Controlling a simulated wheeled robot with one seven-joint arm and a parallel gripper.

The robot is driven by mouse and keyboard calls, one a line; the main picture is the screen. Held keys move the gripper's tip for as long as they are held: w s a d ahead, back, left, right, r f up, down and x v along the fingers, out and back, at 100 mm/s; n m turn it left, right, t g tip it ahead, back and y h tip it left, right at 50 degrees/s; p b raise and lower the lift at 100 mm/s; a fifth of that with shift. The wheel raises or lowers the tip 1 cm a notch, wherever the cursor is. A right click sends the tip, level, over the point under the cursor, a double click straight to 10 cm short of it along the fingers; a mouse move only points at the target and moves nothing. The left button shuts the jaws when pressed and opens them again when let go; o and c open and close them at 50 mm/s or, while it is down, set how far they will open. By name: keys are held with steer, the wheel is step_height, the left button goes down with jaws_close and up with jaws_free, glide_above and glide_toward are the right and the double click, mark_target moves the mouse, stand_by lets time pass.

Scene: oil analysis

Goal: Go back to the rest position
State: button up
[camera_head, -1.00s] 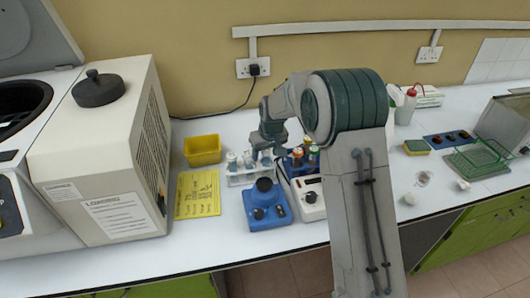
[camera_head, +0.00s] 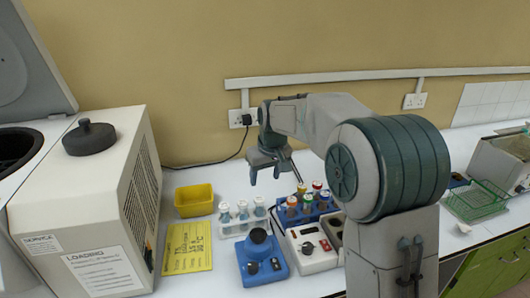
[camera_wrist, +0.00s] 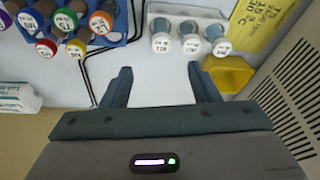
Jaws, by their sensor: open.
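My gripper (camera_head: 268,172) is open and empty in the head view, raised above the bench in front of the wall. In the wrist view its two fingers (camera_wrist: 162,88) stand apart with only bare white bench between them. A white rack with several white-capped tubes (camera_head: 241,213) stands below it in the head view. Those tubes also show in the wrist view (camera_wrist: 188,35), beyond the fingertips. A blue rack with several colour-capped tubes (camera_head: 306,203) is to the right of the white rack. My gripper touches none of them.
A large white centrifuge (camera_head: 90,200) with an open lid fills the left. A yellow bin (camera_head: 194,200) and a yellow note (camera_head: 187,247) lie beside it. A blue device (camera_head: 261,262) and a white device (camera_head: 312,246) stand in front of the racks. A green wire basket (camera_head: 475,201) is at right.

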steer(key=s+d+r+m, duration=0.2)
steer(key=s+d+r, duration=0.2)
steer(key=s+d, duration=0.7)
steer(key=s+d+f+m, duration=0.1)
steer(key=s+d+f, duration=0.1)
steer(key=s, duration=0.8)
steer(key=s+d+f+m+h, duration=0.1)
steer(key=s+d+f+m, duration=0.1)
steer(key=s, duration=0.8)
steer(key=shift+s+d+f+t, duration=0.2)
steer(key=shift+d+f+t, duration=0.1)
steer(key=shift+d, duration=0.25)
